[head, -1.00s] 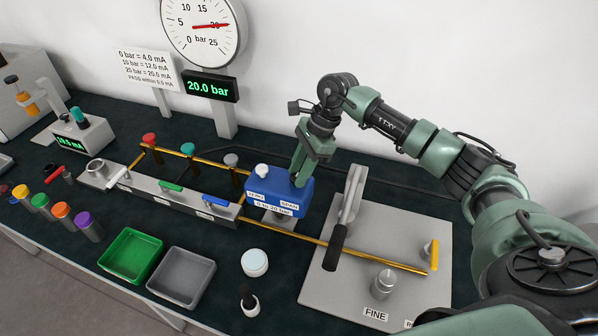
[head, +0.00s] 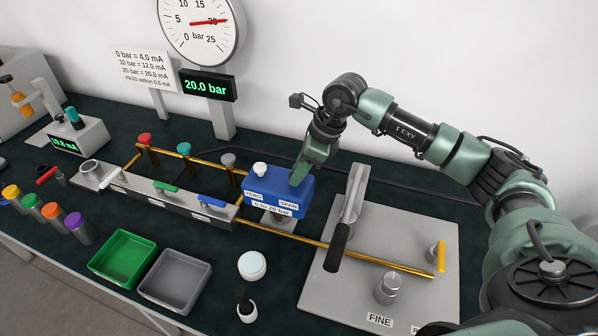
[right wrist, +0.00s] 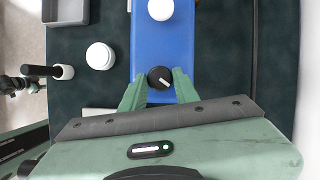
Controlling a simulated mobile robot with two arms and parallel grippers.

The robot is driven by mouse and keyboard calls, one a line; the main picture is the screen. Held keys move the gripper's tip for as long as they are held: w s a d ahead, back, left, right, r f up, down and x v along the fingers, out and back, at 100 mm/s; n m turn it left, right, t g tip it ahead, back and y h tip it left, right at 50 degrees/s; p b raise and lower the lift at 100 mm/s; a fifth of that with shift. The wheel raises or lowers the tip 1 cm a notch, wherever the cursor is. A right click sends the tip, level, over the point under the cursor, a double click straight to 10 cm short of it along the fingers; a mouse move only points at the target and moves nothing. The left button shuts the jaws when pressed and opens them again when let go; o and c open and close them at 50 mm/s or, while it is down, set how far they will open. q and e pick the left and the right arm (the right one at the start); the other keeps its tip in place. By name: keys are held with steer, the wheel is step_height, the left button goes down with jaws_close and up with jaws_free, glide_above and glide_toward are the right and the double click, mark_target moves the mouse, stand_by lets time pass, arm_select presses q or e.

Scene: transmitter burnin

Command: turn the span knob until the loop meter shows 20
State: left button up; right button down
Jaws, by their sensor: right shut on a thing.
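The blue transmitter (head: 278,196) has ZERO and SPAN labels on its front. The span knob (right wrist: 160,77) is dark with a white pointer mark; in the head view my gripper hides it. My right gripper (head: 299,180) comes down from above onto the span end. In the right wrist view its fingers (right wrist: 159,82) are shut on the knob from both sides. The white zero knob (head: 260,170) stands free at the other end. The loop meter (head: 66,145) at the left has a small green display that seems to read 19.8 mA, though the digits are blurred. My left gripper is out of view.
The pressure display (head: 207,86) reads 20.0 bar under a round gauge (head: 200,25). A grey plate (head: 330,285) with a long lever (head: 346,215) stands close right of the transmitter. Green (head: 98,268) and grey (head: 150,290) trays lie in front. Brass tubing runs behind and beside the transmitter.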

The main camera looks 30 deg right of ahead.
steer(key=shift+r, duration=0.1)
stand_by(0.3)
steer(key=c, duration=1.1)
jaws_free()
steer(key=shift+o, duration=0.2)
steer(key=shift+d+r, duration=0.2)
steer(key=shift+r, duration=0.05)
steer(key=b+v, duration=0.2)
steer(key=v, duration=0.5)
steer(key=shift+s, duration=0.1)
